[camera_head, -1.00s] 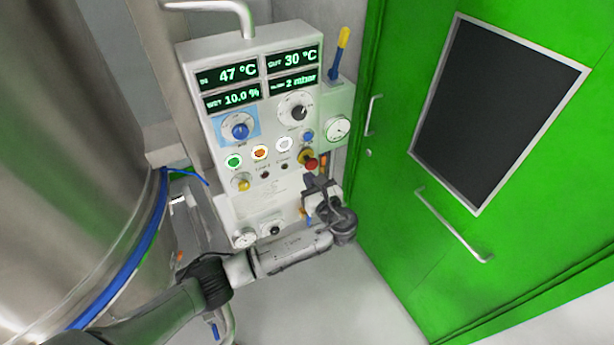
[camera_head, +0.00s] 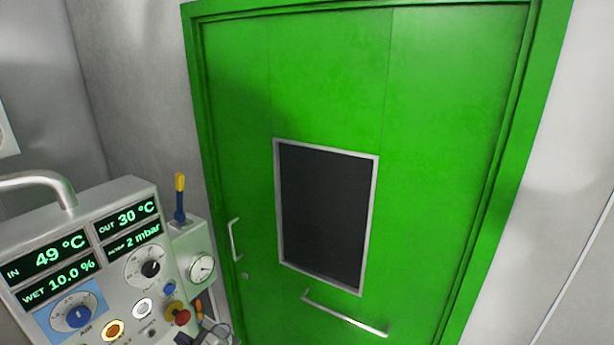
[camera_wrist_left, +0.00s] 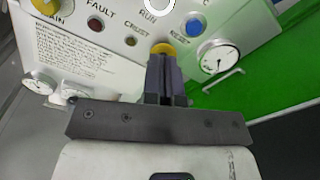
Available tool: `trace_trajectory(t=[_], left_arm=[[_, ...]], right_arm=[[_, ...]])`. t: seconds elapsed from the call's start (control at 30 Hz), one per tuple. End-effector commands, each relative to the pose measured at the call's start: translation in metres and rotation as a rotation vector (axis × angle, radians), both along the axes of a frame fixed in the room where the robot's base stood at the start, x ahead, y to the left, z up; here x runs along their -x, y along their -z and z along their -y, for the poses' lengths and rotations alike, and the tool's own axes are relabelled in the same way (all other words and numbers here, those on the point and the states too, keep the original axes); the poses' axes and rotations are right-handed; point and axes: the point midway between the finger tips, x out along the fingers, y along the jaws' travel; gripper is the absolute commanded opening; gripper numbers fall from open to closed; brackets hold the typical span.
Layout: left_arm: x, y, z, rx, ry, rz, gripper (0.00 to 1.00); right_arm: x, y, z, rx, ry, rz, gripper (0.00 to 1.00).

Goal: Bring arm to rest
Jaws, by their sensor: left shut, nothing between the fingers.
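My left gripper (camera_head: 188,338) shows only in part at the bottom edge of the head view, just below the red stop button (camera_head: 181,316) of the control panel (camera_head: 105,225). In the left wrist view my left gripper (camera_wrist_left: 165,72) is shut and empty. Its dark fingers point at the panel and cover most of the stop button, whose yellow collar (camera_wrist_left: 162,48) shows above the tips. I cannot tell from this view whether the tips touch it. Most of the left arm is out of the head view. My right gripper is in neither view.
A green door (camera_head: 330,80) with a dark window and metal handles fills the middle of the head view. A round gauge (camera_head: 202,267) and a blue-and-yellow lever (camera_head: 180,198) are at the panel's right side. A bent pipe (camera_head: 45,183) rises above the panel.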

Motion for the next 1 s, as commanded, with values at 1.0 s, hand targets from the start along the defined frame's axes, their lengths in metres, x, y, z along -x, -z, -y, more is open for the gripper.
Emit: trace_trajectory(t=[1.0], left_arm=[[0.23,0.015,0.094,2.036,-0.416,0.768,0.0]], right_arm=[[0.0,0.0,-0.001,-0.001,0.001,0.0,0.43]])
